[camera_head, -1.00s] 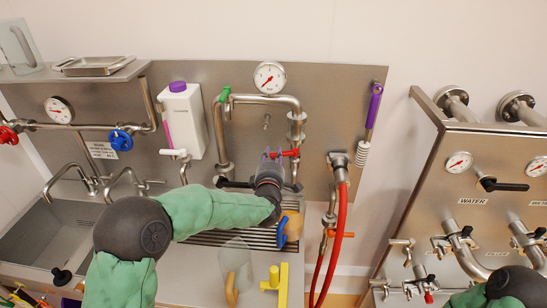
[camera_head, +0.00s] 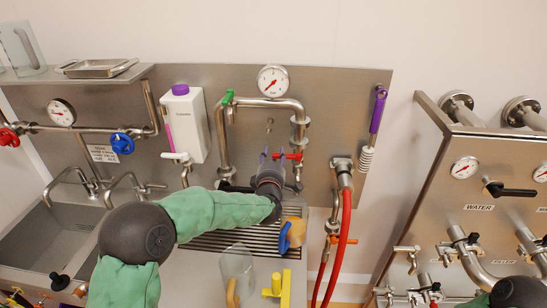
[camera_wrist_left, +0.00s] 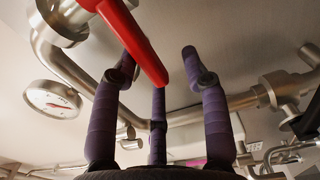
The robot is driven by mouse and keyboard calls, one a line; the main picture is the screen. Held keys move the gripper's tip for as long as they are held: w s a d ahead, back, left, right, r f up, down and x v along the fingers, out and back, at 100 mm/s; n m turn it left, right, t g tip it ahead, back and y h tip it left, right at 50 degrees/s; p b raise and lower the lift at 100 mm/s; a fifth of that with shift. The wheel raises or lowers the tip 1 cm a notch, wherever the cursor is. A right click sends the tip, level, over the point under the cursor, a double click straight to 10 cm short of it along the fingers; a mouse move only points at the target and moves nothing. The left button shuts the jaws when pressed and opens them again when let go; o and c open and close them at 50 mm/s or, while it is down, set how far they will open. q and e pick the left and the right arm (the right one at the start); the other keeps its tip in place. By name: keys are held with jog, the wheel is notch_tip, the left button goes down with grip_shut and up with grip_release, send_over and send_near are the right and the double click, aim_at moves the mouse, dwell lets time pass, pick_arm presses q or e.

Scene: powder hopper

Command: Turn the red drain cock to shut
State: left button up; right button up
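The red drain cock (camera_head: 290,156) is a small red lever on the pipework below the round gauge. My left gripper (camera_head: 270,158) is right at it, its purple fingers reaching up just left of the lever. In the left wrist view the red lever (camera_wrist_left: 136,40) slants across the upper left, with its free end between the left and right fingertips. The three fingers of my left gripper (camera_wrist_left: 158,65) are spread apart, not closed on the lever. Whether the left finger touches it I cannot tell. My right gripper is out of view.
A white bottle with a purple cap (camera_head: 184,122) stands left of the pipe loop. A red hose (camera_head: 342,240) hangs to the right. A brush with a purple handle (camera_head: 378,108) hangs on the right.

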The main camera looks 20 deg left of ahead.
pick_arm(q)
jog(key=shift+d+f, duration=0.35)
jog(key=shift+f, duration=0.25)
jog(key=b+v, duration=0.1)
jog(key=v, duration=0.8)
jog(key=shift+r+b, duration=0.2)
jog(key=shift+b, duration=0.2)
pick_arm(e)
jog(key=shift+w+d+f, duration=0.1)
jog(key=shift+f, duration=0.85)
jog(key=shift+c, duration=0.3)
